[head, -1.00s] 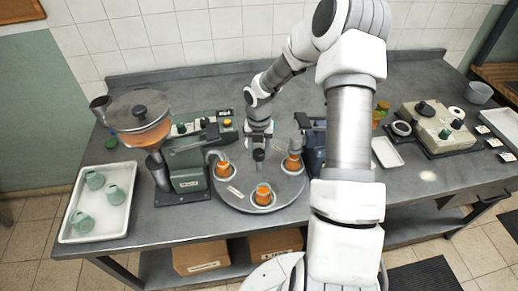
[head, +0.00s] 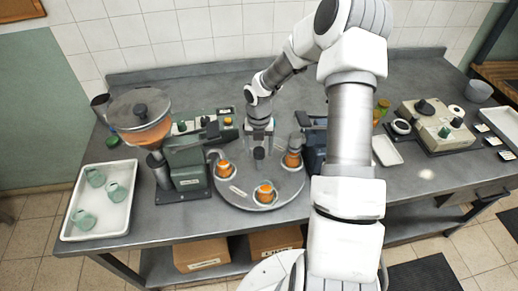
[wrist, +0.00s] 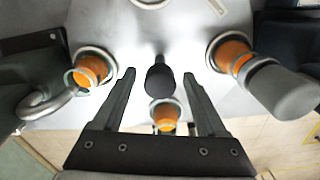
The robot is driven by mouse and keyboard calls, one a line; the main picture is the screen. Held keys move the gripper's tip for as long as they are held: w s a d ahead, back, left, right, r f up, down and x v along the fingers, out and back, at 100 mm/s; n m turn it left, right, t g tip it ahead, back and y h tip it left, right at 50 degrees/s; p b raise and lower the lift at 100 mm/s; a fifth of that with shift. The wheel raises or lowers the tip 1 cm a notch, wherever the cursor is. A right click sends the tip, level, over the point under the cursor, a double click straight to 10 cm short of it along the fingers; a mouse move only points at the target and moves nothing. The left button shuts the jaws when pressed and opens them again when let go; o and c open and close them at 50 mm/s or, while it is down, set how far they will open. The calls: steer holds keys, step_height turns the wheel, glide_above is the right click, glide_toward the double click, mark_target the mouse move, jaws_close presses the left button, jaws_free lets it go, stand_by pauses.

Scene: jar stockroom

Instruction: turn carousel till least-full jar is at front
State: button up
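The grey round carousel (head: 240,199) stands on the bench with orange-filled jars in metal rings. One jar (head: 265,192) is at the front, one at the left (head: 223,169) under a curved spout, and one at the right (head: 291,160) under a grey nozzle. In the wrist view the front jar (wrist: 164,116) is partly hidden by my gripper. Fill levels are hard to compare. A black knob (wrist: 160,82) stands up from the carousel. My gripper (wrist: 158,75) is open, with a finger on each side of the knob and gaps showing on both sides.
A hopper machine (head: 188,165) stands left of the carousel and a dark blue machine (head: 314,150) right of it, both close. A white tray (head: 128,205) with green jars lies at far left. A small white tray (head: 386,151) and a beige device (head: 440,128) are at right.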

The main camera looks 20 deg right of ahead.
step_height(320, 180, up, 17)
steer(key=shift+r, duration=0.2)
stand_by(0.6)
steer(key=shift+s, duration=0.1)
